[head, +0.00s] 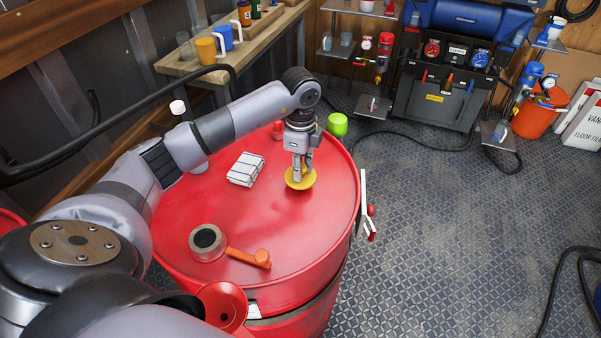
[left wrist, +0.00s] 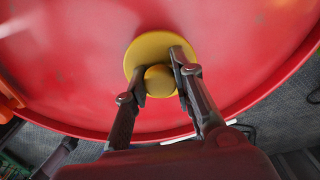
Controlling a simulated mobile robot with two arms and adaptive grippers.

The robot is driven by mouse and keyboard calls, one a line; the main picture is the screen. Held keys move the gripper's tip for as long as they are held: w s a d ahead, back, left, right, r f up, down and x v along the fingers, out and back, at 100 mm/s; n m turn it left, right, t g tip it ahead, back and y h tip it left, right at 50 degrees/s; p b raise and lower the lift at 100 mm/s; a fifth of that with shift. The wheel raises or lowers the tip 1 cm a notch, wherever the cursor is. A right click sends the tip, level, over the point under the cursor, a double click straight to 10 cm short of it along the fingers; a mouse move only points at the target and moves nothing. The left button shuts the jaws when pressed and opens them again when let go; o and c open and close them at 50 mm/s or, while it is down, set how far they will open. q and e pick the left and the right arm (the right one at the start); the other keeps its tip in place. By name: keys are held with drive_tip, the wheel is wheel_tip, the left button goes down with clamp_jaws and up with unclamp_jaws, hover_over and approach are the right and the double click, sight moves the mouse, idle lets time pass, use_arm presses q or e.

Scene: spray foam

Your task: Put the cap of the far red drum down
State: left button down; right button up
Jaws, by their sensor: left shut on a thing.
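The yellow cap (head: 300,184) is a round disc with a knob in its middle. It is over the top of the large red drum (head: 300,228), towards the right side of the lid. My left gripper (head: 302,170) points down and is shut on the cap's knob. In the left wrist view the cap (left wrist: 147,50) lies against the red top (left wrist: 60,75), with the fingers (left wrist: 160,78) on both sides of the knob. I cannot tell if the cap touches the drum top. My right gripper is not in view.
On the drum top are a folded checked cloth (head: 246,169), a roll of tape (head: 207,242), an orange-handled tool (head: 249,258) and a small red item (head: 278,130). A green container (head: 337,125) is beyond the far edge. The lid's front right is clear.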

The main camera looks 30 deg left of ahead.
use_arm(q)
wheel_tip(320, 180, down, 3)
drive_tip(key=shift+r, duration=0.1)
drive_tip(key=c, duration=1.4)
unclamp_jaws()
drive_tip(key=shift+o, duration=0.2)
